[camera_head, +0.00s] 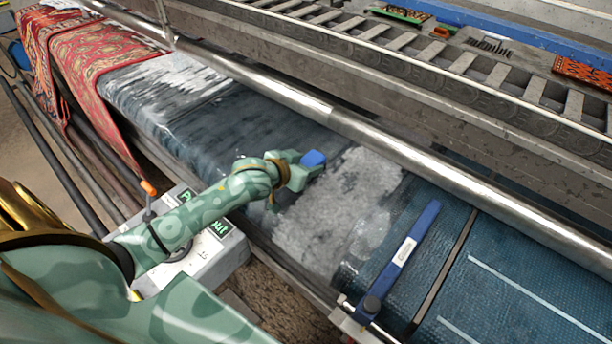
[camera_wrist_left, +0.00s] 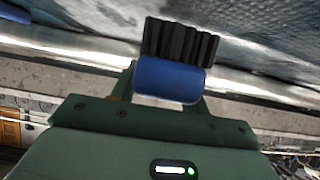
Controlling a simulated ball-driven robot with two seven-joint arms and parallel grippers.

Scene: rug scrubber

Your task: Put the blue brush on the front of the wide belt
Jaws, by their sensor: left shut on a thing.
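The blue brush (camera_head: 313,158) is held in my left gripper (camera_head: 300,172), over the middle of the wide belt (camera_head: 250,120). The belt is dark blue and wet, with pale foam on it. In the left wrist view, the blue brush handle (camera_wrist_left: 168,80) sits at the jaws, and its dark bristles point away from the gripper body. The gripper is shut on the brush. I cannot tell whether the bristles touch the belt. My right gripper does not show.
A long metal roller bar (camera_head: 340,118) runs across behind the brush. Red patterned rugs (camera_head: 95,50) lie at the left end. A long blue bar (camera_head: 405,250) crosses the belt to the right. A grey control box (camera_head: 205,262) stands under my left arm.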

